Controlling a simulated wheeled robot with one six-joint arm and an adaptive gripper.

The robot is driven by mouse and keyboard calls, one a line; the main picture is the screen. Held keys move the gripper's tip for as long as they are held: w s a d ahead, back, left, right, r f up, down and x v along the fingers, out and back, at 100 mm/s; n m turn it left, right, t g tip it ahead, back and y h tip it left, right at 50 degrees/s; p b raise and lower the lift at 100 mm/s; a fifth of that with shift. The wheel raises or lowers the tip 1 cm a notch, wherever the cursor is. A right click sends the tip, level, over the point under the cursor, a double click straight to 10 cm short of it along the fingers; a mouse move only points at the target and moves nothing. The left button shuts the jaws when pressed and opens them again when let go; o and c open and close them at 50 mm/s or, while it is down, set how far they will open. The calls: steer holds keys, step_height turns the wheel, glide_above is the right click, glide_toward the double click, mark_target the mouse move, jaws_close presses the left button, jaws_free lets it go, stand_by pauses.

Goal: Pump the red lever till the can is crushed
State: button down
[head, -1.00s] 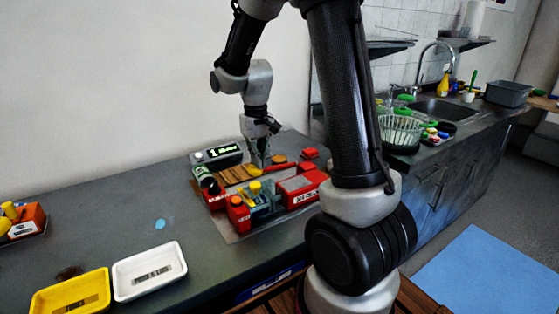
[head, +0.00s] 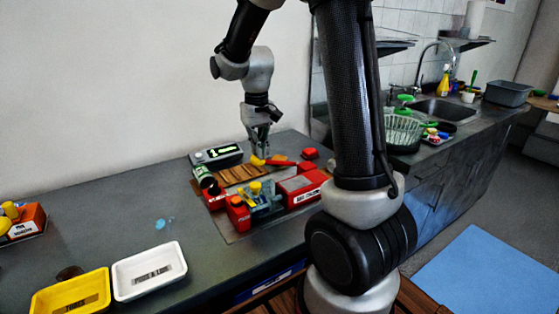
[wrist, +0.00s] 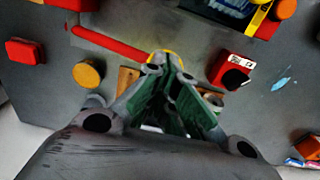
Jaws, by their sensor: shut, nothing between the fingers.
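The red lever (head: 281,163) lies nearly level on the station, with a yellow tip (head: 257,161) at its left end. In the wrist view, the red lever (wrist: 110,43) runs to the yellow tip (wrist: 177,57), partly hidden by my fingers. My gripper (head: 261,153) points down, shut and empty, at the yellow tip. It also shows in the wrist view (wrist: 164,62); I cannot tell whether it touches the tip. A green can (head: 203,176) lies at the station's left side, beside a red block (wrist: 232,70). I cannot tell how crushed the can is.
A panel with a lit green display (head: 217,154) stands behind the can. A red button (head: 310,154) and red box (head: 301,187) are to the right. A white tray (head: 149,269) and yellow tray (head: 70,293) sit front left. The left counter between is mostly clear.

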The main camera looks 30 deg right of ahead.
steer(key=shift+a+f, duration=0.2)
steer(key=shift+f, duration=0.45)
steer(key=shift+a+f, duration=0.2)
steer(key=shift+f, duration=0.45)
steer(key=shift+s, duration=0.1)
steer(key=shift+f, duration=0.1)
steer(key=shift+a+f, duration=0.15)
steer(key=shift+f, duration=1.15)
